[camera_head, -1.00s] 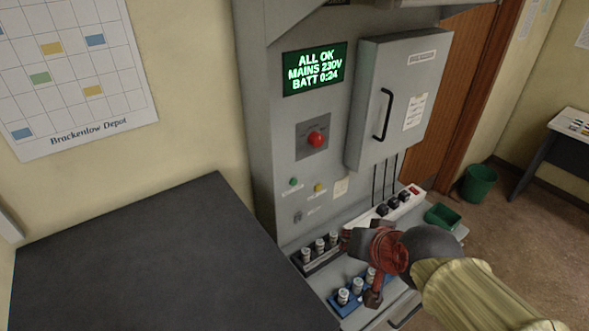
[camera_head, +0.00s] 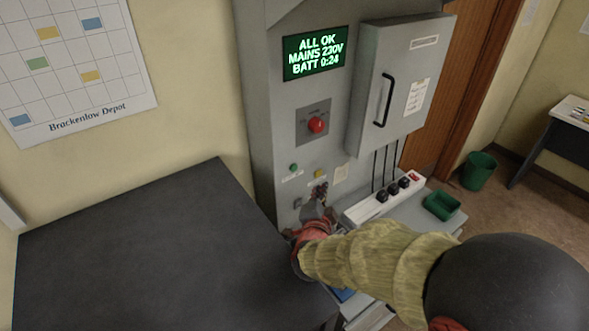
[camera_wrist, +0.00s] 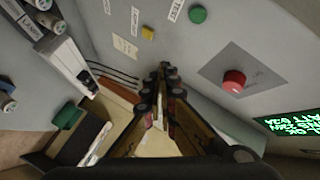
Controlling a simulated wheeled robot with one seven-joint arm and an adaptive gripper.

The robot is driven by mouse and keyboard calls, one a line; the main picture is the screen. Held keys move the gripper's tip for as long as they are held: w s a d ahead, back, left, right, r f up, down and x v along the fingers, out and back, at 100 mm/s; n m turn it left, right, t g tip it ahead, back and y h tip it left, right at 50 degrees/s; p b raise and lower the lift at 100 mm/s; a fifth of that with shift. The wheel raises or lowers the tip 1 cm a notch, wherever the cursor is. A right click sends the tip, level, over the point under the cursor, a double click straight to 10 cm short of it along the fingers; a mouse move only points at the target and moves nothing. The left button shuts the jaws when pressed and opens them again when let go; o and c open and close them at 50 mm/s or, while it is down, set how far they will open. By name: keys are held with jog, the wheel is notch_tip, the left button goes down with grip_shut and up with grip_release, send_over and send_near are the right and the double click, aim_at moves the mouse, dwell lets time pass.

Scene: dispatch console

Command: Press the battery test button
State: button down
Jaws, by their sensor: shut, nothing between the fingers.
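A grey console panel holds a green button (camera_head: 293,168) and a yellow button (camera_head: 319,174), each above a small label. In the wrist view the green button (camera_wrist: 198,14) has a label beside it that seems to read TEST; the yellow button (camera_wrist: 147,33) sits to its lower left. A larger red knob (camera_head: 317,125) is on a square plate above. My gripper (camera_head: 319,190) is shut and empty, its tips just below the yellow button in the head view. In the wrist view my fingertips (camera_wrist: 165,70) are together; whether they touch the panel I cannot tell.
A lit display (camera_head: 315,53) reads ALL OK, MAINS 230V, BATT 0:24. A wall cabinet (camera_head: 398,90) with a black handle juts out to the right. Below are a white power strip (camera_head: 359,209) and a green tray (camera_head: 442,205). A dark desktop (camera_head: 150,250) lies left.

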aim_at(294, 168)
dwell(0.3)
jog(key=w+a, duration=0.5)
jog(key=w, duration=0.2)
jog(key=shift+w+p, duration=0.15)
jog(key=shift+p, duration=0.15)
jog(key=shift+w, duration=0.1)
dwell(1.4)
jog(key=shift+w+a, duration=0.2)
jog(key=shift+w, duration=0.05)
jog(key=shift+w+a+b, duration=0.2)
jog(key=shift+w+b, duration=0.1)
dwell(0.8)
dwell(0.3)
jog(key=shift+s+d+b, duration=0.3)
jog(key=shift+s+d, duration=0.15)
jog(key=shift+s, duration=0.25)
